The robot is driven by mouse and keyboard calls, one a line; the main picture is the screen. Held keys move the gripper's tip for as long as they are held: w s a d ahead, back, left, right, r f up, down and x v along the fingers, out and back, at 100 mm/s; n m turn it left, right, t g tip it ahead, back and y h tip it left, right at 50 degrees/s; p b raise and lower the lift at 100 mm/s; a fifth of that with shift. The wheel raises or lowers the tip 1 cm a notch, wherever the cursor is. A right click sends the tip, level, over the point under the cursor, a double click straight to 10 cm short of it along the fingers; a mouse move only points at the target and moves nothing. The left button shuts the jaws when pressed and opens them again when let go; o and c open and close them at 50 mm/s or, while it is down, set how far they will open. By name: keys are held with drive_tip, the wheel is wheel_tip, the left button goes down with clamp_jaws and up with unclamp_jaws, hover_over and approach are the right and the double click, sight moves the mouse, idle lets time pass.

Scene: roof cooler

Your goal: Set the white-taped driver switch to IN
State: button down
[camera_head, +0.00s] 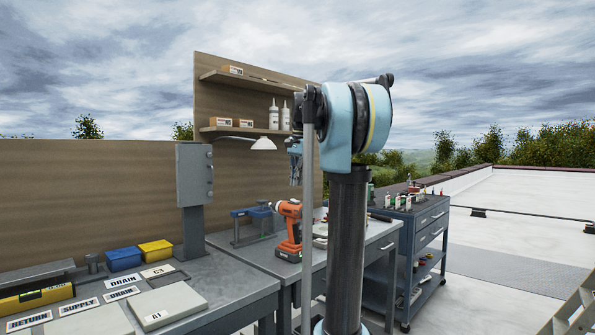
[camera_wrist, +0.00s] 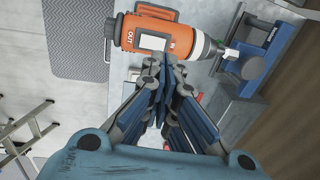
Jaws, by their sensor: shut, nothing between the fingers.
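The orange driver (camera_head: 289,229) stands upright on the grey workbench, seen in the head view. In the wrist view the driver (camera_wrist: 157,24) lies across the top, with a white patch (camera_wrist: 152,43) on its side. An OUT label (camera_wrist: 129,40) is left of the patch and an IN label (camera_wrist: 171,48) is right of it. I cannot tell which way the switch is set. My gripper (camera_wrist: 163,64) is shut and empty. In the head view my gripper (camera_head: 295,172) hangs above the driver.
A blue vise (camera_head: 258,214) stands left of the driver, close by it. A grey box on a post (camera_head: 194,175) and a lamp (camera_head: 262,143) are nearby. A tool cart (camera_head: 420,235) stands to the right. Labelled plates and blue and yellow bins (camera_head: 155,250) fill the left bench.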

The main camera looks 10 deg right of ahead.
sight(295, 200)
drive_tip(key=shift+w+a+f, duration=0.1)
drive_tip(key=shift+f, duration=1.1)
drive_tip(key=shift+w+a+f, duration=0.1)
drive_tip(key=shift+f, duration=1.05)
drive_tip(key=shift+d+f, duration=0.1)
drive_tip(key=shift+d, duration=0.1)
